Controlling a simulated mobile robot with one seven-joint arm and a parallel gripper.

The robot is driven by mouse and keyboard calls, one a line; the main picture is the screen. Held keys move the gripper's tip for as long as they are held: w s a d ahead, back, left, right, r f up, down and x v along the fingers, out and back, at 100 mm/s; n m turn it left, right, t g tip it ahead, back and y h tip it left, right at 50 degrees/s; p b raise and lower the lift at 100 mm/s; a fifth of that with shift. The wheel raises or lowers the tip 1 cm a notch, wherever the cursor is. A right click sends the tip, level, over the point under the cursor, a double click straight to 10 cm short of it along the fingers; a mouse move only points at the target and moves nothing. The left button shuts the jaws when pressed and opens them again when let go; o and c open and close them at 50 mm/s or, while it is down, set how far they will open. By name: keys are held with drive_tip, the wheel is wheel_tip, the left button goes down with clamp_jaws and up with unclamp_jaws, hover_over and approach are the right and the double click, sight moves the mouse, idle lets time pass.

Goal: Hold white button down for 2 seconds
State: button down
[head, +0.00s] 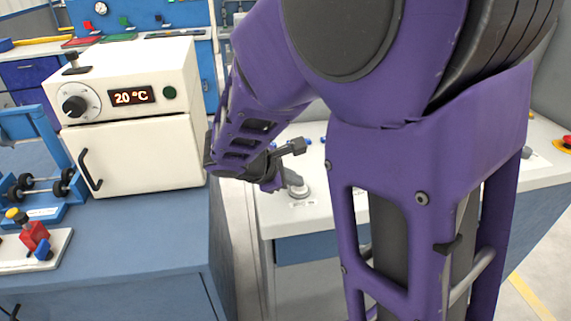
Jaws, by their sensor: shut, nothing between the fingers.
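A pale grey-white round button (298,189) stands on the white-topped bench (275,222), just right of my gripper. A small label lies on the bench in front of it. My gripper (273,187) is at the end of my purple arm, low over the left part of this bench, and it is shut and empty. Its tip appears close beside the button. Whether it touches the button cannot be told from this view. The gripper and arm may hide part of the button.
A white oven (150,160) reading 20 °C stands on the blue bench (140,240) at left. A blue rack (45,185) and a red-and-blue fixture (36,240) sit beside it. A red button (567,141) is at far right. My arm blocks much of the white bench.

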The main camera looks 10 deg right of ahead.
sight(295, 190)
drive_tip(key=shift+r, duration=0.6)
drive_tip(key=shift+p, duration=0.3)
wheel_tip(295, 190, up, 5)
drive_tip(key=p, duration=0.4)
drive_tip(key=shift+r, duration=0.1)
